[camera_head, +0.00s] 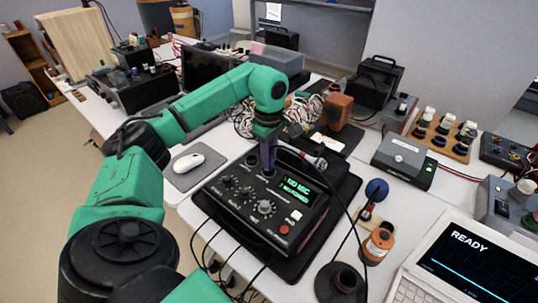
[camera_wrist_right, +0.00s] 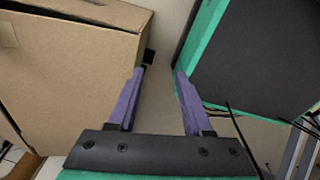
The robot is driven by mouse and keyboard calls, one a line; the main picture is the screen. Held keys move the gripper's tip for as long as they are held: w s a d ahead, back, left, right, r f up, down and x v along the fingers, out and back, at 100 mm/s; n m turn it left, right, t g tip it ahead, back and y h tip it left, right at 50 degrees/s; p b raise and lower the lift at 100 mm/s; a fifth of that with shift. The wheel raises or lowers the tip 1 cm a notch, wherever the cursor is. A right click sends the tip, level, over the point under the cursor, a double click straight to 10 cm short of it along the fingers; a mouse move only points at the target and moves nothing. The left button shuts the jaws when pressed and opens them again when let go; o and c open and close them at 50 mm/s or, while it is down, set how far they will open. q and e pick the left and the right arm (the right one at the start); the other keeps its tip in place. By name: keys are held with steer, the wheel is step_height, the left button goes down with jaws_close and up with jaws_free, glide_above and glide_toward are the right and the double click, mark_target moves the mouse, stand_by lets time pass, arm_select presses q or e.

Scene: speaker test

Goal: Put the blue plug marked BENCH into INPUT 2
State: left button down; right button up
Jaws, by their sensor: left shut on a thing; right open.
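The black mixer box (camera_head: 262,226) stands on a dark mat in the head view. Its green display (camera_head: 296,190) reads NO MIC above a smaller line. My left gripper (camera_head: 268,168) points down at the box's back edge, left of the display. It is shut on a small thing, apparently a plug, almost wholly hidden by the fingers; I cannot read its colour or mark. The INPUT 2 socket and its label cannot be made out. My right gripper (camera_wrist_right: 158,72) is open and empty in the right wrist view.
A microphone (camera_head: 305,158) lies behind the display. A blue disc (camera_head: 376,190), an orange spool (camera_head: 378,244) and a laptop (camera_head: 470,262) are at right. A mouse (camera_head: 189,162) lies at left. A cardboard box (camera_wrist_right: 75,75) is left of my right gripper.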

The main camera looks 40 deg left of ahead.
mark_target(270, 155)
arm_select(q)
steer(key=shift+f, duration=0.2)
steer(key=c, duration=0.6)
jaws_free()
steer(key=shift+r, duration=0.1)
step_height(270, 155, up, 10)
steer(key=shift+f+p, duration=0.1)
steer(key=shift+p, duration=0.4)
step_height(270, 155, up, 5)
steer(key=p, duration=0.3)
steer(key=shift+f, duration=0.15)
